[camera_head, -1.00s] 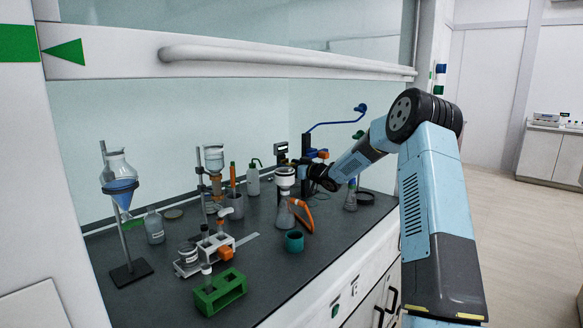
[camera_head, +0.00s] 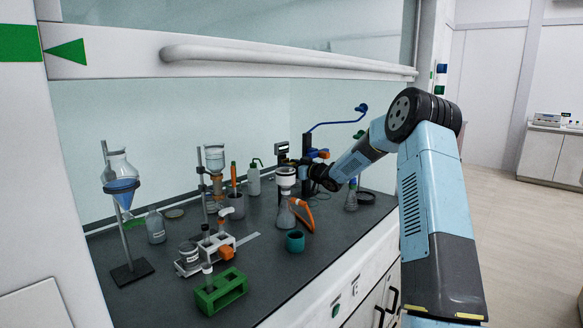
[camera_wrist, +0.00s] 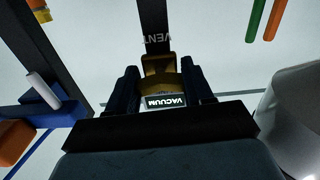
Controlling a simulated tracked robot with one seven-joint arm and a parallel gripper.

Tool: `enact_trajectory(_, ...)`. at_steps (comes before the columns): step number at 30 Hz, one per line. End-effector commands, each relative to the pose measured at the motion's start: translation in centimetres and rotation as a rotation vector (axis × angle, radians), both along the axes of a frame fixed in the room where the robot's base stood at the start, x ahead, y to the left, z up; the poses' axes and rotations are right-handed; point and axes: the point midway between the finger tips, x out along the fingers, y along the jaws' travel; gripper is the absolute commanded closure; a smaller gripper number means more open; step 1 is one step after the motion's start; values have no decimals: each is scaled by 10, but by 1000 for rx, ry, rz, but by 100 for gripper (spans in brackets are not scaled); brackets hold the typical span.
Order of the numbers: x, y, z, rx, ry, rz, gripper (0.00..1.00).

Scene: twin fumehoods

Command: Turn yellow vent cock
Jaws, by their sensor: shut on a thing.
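The yellow vent cock (camera_wrist: 160,68) shows dark yellow-brown in the wrist view, between the two dark fingers of my gripper (camera_wrist: 160,84). My gripper is shut on it. A "VACUUM" label (camera_wrist: 165,102) shows just below the cock, and the letters "VENT" (camera_wrist: 158,39) show on the dark post above it. In the head view my gripper (camera_head: 306,179) is at the back right of the hood, beside the dark stand. The cock is too small or hidden to make out there.
A flask with a white funnel (camera_head: 286,178) stands just left of my gripper, by an orange object (camera_head: 302,215). A teal cup (camera_head: 295,241) and a green rack (camera_head: 221,291) are nearer. The hood sash bar (camera_head: 285,60) crosses above.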

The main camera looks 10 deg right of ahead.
Motion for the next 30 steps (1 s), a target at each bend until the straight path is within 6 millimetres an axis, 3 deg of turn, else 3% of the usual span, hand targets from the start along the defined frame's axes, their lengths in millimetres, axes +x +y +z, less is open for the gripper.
enact_trajectory(30, 1, -1, 0, -730, -527, -3, 79)
